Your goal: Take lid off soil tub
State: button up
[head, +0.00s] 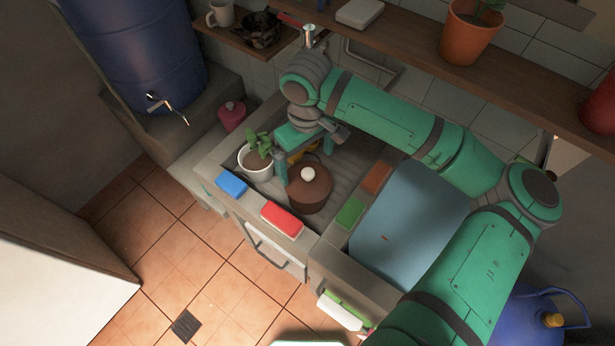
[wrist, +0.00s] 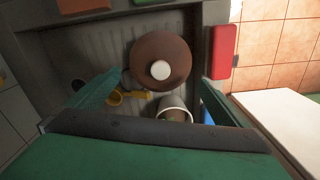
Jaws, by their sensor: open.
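The soil tub (head: 310,197) is round and brown and stands upright in the grooved sink area. Its brown lid (wrist: 147,50) is on it, with a pale round knob (head: 308,174) at the centre; the knob also shows in the wrist view (wrist: 161,70). My gripper (head: 304,160) is open and empty, just behind the tub in the head view. In the wrist view my gripper (wrist: 160,78) has its two green fingers spread wide, with the knob between and beyond the tips. I cannot tell the exact height of the fingertips over the lid.
A white pot (head: 256,163) with a plant stands close left of the tub. A yellow tool (wrist: 130,96) lies by the pot. Blue (head: 231,183), red (head: 282,218), green (head: 350,213) and orange-brown (head: 377,177) blocks sit on the rims. A blue-grey board (head: 410,220) lies right.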

aim_at(307, 172)
jog(key=shift+s+d+f, duration=0.1)
jog(key=shift+f, duration=1.35)
jog(key=shift+s+d+f, duration=0.1)
jog(key=shift+f, duration=1.35)
jog(key=shift+a, duration=0.1)
jog(key=shift+c, duration=0.3)
jog(key=c, duration=0.9)
jog(key=shift+o, duration=0.2)
